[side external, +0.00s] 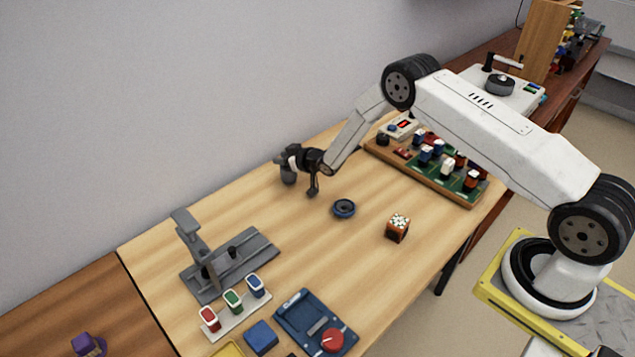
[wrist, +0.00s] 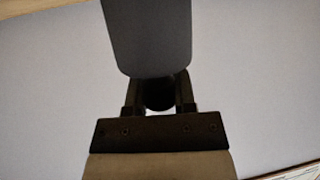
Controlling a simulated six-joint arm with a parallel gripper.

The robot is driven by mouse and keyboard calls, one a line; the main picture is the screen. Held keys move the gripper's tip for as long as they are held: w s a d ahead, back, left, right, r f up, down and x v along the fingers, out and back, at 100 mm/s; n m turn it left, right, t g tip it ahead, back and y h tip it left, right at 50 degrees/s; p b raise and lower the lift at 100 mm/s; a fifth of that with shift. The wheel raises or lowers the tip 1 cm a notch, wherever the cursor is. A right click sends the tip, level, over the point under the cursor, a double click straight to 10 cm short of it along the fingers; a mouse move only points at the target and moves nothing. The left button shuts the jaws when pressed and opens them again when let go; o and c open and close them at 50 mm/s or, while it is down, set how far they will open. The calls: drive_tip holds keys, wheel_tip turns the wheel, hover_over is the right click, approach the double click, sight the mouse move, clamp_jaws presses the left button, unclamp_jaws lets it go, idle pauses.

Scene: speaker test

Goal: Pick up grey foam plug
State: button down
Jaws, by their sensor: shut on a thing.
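My gripper (side external: 298,163) is at the far left end of my arm, over the back edge of the wooden table. It is shut on a grey piece (side external: 288,174), which appears to be the grey foam plug. In the wrist view my gripper (wrist: 159,88) has a dark round part between its fingers. A large dark grey slab with rounded corners (wrist: 148,38) extends beyond the fingertips. I cannot tell clearly whether the held piece touches the table.
A grey press stand (side external: 226,265), small coloured bins (side external: 233,302) and a blue fixture (side external: 315,322) stand in front. A component board (side external: 430,165) lies behind right.

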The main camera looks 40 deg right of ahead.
drive_tip(key=shift+r, duration=0.2)
drive_tip(key=shift+r, duration=0.85)
drive_tip(key=s+r, duration=1.1)
drive_tip(key=s, duration=0.3)
drive_tip(key=shift+a, duration=0.25)
drive_tip(key=shift+f, duration=0.1)
